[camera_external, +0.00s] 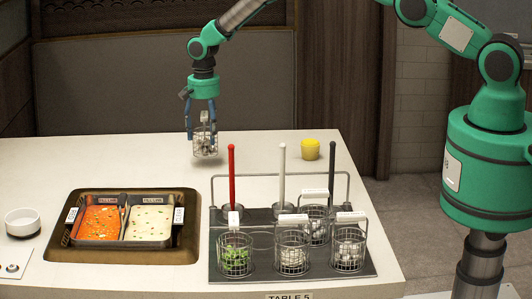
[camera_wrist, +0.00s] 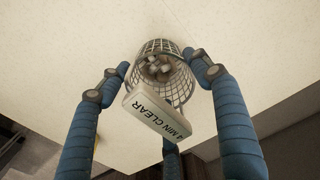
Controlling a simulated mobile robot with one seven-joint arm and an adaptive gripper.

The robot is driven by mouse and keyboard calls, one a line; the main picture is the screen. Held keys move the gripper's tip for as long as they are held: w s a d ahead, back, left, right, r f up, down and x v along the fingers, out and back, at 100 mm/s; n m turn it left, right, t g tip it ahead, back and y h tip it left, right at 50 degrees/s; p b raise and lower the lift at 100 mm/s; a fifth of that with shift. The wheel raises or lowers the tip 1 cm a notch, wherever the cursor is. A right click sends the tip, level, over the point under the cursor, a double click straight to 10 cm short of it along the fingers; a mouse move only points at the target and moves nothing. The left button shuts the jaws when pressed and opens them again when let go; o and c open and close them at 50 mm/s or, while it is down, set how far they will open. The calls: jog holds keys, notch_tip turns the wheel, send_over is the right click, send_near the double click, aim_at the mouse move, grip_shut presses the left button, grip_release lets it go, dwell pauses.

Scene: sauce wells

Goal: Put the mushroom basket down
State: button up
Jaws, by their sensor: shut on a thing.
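A small wire basket (camera_external: 205,143) with pale and grey pieces inside, which look like mushrooms, hangs upright below my gripper (camera_external: 201,122). My gripper is shut on the basket's upper part near its white tag. The basket is at the back part of the white table (camera_external: 130,160), behind the pot and the rack. I cannot tell whether its bottom touches the table.
A metal rack (camera_external: 262,268) holds several wire baskets and ladles with tall red, white and black handles. A sunken two-part soup pot (camera_external: 190,228) is at front left. A white bowl (camera_external: 22,222) and a yellow cup (camera_external: 311,150) stand apart. The table's back left is clear.

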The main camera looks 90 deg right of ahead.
aim_at(204, 114)
jog(key=shift+f, duration=1.7)
jog(key=shift+f, duration=0.15)
jog(key=o, duration=1.4)
jog(key=shift+r, duration=6.1)
